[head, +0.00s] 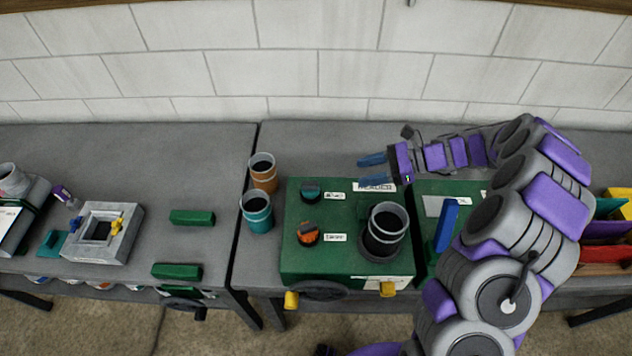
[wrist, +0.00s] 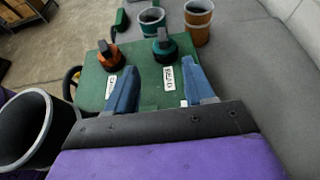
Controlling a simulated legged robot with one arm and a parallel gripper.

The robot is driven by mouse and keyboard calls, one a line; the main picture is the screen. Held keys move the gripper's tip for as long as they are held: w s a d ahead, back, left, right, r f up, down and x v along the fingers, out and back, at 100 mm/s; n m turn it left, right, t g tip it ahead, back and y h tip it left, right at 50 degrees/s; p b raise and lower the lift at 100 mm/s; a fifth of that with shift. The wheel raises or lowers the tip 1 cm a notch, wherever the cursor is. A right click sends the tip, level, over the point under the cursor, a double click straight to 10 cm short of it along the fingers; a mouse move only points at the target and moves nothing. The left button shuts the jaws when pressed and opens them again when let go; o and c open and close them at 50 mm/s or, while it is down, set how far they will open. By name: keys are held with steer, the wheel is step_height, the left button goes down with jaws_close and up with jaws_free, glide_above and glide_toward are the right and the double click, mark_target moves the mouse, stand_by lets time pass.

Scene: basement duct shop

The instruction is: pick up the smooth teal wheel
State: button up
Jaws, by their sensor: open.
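A small round teal wheel (head: 311,189), like a knob, sits on the top left of the green panel box (head: 345,262). It also shows in the wrist view (wrist: 165,47), just beyond my fingertips, beside a white label. I cannot tell its surface texture well. My gripper (head: 372,171) is open and empty, with two blue fingers apart. In the head view it is to the right of the teal wheel, pointing left toward it. In the wrist view my gripper (wrist: 158,63) has the wheel ahead, between the lines of its fingers, not touching it.
An orange wheel (head: 307,233) sits close in front of the teal one. A dark cup (head: 387,232) stands on the panel's right. Orange (head: 263,172) and teal (head: 257,212) cups stand left of the box. A black handwheel (head: 318,291) is on its front.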

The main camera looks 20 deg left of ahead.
mark_target(315, 183)
steer(key=b+x, duration=0.1)
steer(key=x, duration=1)
steer(key=shift+a+f, duration=0.15)
steer(key=shift+a, duration=0.05)
steer(key=shift+w+x, duration=0.1)
steer(key=shift+x, duration=1.3)
steer(key=shift+w+x, duration=0.15)
steer(key=shift+x, duration=1.3)
steer(key=shift+d+f+b, duration=0.1)
steer(key=shift+b, duration=0.2)
jaws_close()
